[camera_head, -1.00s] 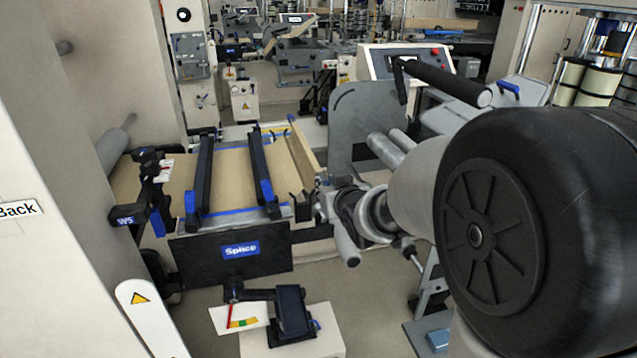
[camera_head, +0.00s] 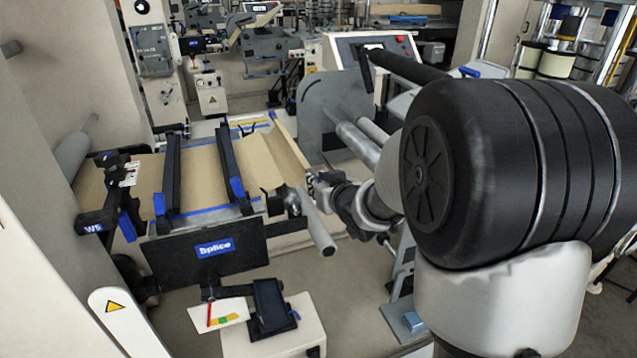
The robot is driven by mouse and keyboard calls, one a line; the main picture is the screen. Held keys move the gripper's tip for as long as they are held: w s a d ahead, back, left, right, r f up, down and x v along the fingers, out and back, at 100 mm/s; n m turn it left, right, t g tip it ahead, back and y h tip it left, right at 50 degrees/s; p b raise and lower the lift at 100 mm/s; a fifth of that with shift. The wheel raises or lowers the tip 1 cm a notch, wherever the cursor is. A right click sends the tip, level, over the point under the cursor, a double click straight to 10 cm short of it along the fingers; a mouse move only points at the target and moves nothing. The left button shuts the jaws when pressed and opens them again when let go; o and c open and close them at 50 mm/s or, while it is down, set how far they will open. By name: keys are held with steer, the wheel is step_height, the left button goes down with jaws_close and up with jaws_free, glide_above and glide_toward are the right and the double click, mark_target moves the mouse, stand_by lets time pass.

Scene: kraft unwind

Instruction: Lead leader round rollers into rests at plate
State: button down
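A brown kraft web (camera_head: 205,165) lies flat across the splice table, under two black bars with blue ends (camera_head: 172,175) (camera_head: 230,160). At its right side a tan raised strip or fold (camera_head: 288,140) slants along the table; I cannot tell whether it is the leader's end. Two grey rollers (camera_head: 357,143) (camera_head: 374,129) stick out beside a grey upright plate (camera_head: 325,105). My gripper (camera_head: 308,190) is at the table's right front corner, close to a short grey cylinder (camera_head: 318,228). Its fingers are small and partly hidden, so their opening and any contact are unclear. The rests cannot be picked out.
A black W5 bracket (camera_head: 98,222) is at the left. A control console (camera_head: 370,50) stands behind. Floor shows between table and arm.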

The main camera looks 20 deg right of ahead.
step_height(320, 180, down, 21)
steer(key=b, duration=0.1)
steer(key=shift+b, duration=0.3)
stand_by(0.8)
step_height(320, 180, down, 14)
steer(key=shift+f, duration=0.25)
stand_by(0.9)
steer(key=shift+d+f, duration=0.8)
steer(key=shift+d, duration=0.15)
